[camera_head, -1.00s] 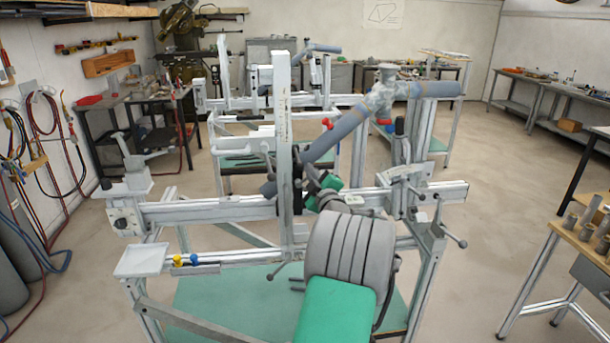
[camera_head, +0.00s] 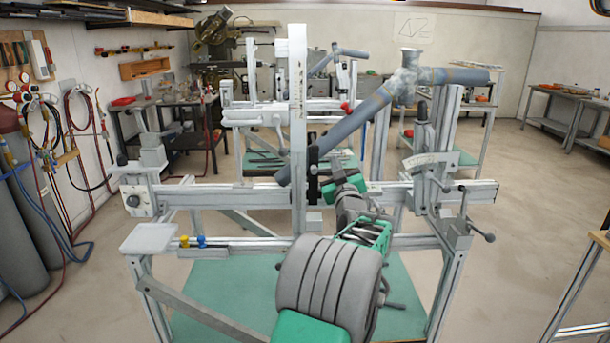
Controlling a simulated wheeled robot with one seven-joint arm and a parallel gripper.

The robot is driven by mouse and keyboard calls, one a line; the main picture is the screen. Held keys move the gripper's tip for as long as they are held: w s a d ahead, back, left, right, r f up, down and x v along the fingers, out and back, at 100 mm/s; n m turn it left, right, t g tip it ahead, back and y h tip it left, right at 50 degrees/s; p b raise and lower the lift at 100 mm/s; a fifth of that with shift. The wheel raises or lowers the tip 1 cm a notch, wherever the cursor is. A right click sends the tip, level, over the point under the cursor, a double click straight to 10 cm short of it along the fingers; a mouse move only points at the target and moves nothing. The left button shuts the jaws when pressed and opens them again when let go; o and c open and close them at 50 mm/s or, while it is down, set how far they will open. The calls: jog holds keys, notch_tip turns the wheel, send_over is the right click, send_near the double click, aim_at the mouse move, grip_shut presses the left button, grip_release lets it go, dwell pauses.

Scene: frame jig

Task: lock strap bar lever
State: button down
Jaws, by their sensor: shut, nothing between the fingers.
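The frame jig holds a slanted grey tube (camera_head: 345,128) that runs from the upright post (camera_head: 298,130) up to a joint at the upper right. A pale flat bar (camera_head: 430,158) lies at the right upright, beside a dark handle (camera_head: 421,112). I cannot tell for certain which part is the strap bar lever. My gripper (camera_head: 335,170) is at the end of my green and grey arm, just right of the upright post and below the tube. It is shut and empty. Its fingertips are small and partly hidden against dark jig parts.
The jig's long cross rail (camera_head: 230,195) spans below my gripper. A white tray (camera_head: 147,238) and yellow and blue knobs stick out at the left. A clamp handle (camera_head: 489,237) projects at the right. Another jig stands behind.

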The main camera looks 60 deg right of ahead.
notch_tip(320, 180, down, 7)
jog(key=m+g+h+b, duration=0.1)
jog(key=m+g+b, duration=0.2)
jog(key=m+b, duration=0.6)
jog(key=shift+r+m+h, duration=0.15)
jog(key=shift+m+h, duration=0.15)
jog(key=shift+m, duration=0.5)
jog(key=shift+b, duration=0.4)
